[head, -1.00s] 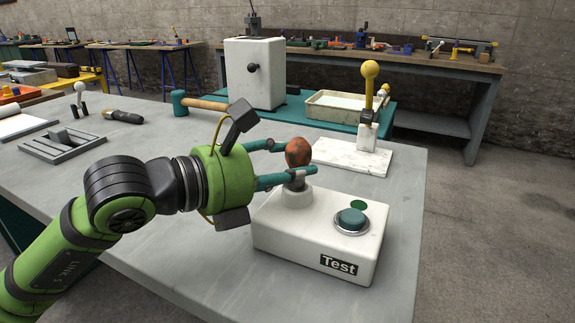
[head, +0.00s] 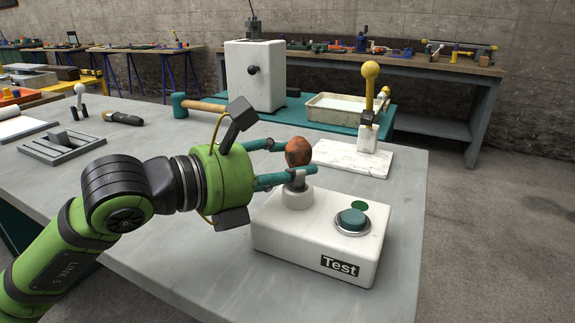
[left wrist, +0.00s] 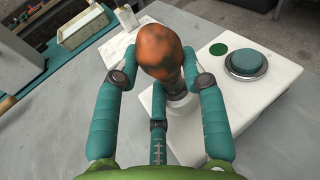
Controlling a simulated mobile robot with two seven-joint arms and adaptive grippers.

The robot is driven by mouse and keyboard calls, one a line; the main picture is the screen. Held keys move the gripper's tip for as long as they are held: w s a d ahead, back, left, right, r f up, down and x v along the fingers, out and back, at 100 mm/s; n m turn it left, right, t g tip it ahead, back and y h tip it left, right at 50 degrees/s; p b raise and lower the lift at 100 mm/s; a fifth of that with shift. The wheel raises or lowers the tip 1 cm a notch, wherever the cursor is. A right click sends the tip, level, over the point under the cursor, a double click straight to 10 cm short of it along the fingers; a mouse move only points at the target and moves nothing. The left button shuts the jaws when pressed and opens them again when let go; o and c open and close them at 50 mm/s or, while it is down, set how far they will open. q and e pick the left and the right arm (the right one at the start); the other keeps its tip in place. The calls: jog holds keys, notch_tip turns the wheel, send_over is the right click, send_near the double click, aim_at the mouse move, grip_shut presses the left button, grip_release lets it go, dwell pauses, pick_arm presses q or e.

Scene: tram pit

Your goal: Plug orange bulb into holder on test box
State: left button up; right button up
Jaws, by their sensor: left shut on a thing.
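The orange bulb (head: 298,152) is mottled orange and dark, with a dark base. My left gripper (head: 292,160) is shut on it and holds it upright directly over the holder (head: 298,197) on the white test box (head: 310,244). In the left wrist view the bulb (left wrist: 160,52) sits between the teal fingers (left wrist: 161,80). The bulb's lower end meets or sits just above the holder's mouth; fingers partly hide this, so I cannot tell whether it is seated. The box has a green button (head: 351,219) and a "Test" label. My right gripper is not in view.
A marble base with a yellow-knobbed lever (head: 370,72) stands behind the box. A hammer (head: 200,104), a white cabinet (head: 254,75) and a tray (head: 345,108) are farther back. A slotted grey block (head: 62,144) lies at left. The tabletop in front of the box is clear.

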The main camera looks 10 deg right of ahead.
pick_arm(q)
jog(key=shift+f+b, duration=0.3)
jog(key=shift+f, duration=0.2)
jog(key=o, duration=0.9)
jog(key=shift+o, duration=0.8)
jog(key=shift+d+f, duration=0.1)
jog(key=shift+s, duration=0.1)
jog(key=v, duration=1.2)
jog(key=shift+r, duration=0.2)
